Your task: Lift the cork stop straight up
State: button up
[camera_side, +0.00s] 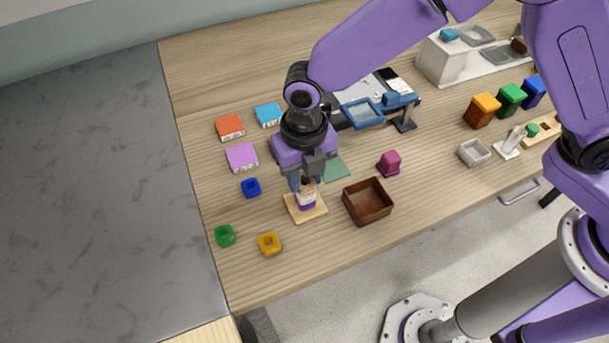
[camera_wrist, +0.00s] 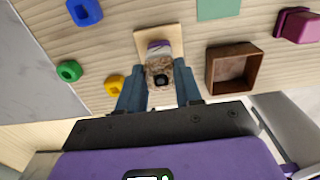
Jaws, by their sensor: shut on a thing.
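The cork stop (camera_side: 308,184) is a small brown speckled piece between my gripper's fingertips. It also shows in the wrist view (camera_wrist: 158,67), with a dark round spot on its top. My gripper (camera_side: 307,181) is shut on it from above, one blue-grey finger on each side. Below the cork is a white and purple piece (camera_side: 307,201) on a light wooden square base (camera_side: 318,213). The fingers partly hide the cork, and I cannot tell whether it touches the piece below.
A brown open box (camera_side: 368,202) stands close to the right of the base. Blue (camera_side: 251,188), green (camera_side: 225,235) and yellow (camera_side: 269,243) pieces lie to the left and front. A magenta piece (camera_side: 389,162) and a green mat (camera_side: 335,169) are behind.

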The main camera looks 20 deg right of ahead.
jog(key=shift+r, duration=0.55)
jog(key=s+d+r, duration=0.9)
jog(key=d+r, duration=0.1)
jog(key=r, duration=0.1)
jog(key=shift+s+d, duration=0.2)
jog(key=shift+r, duration=0.1)
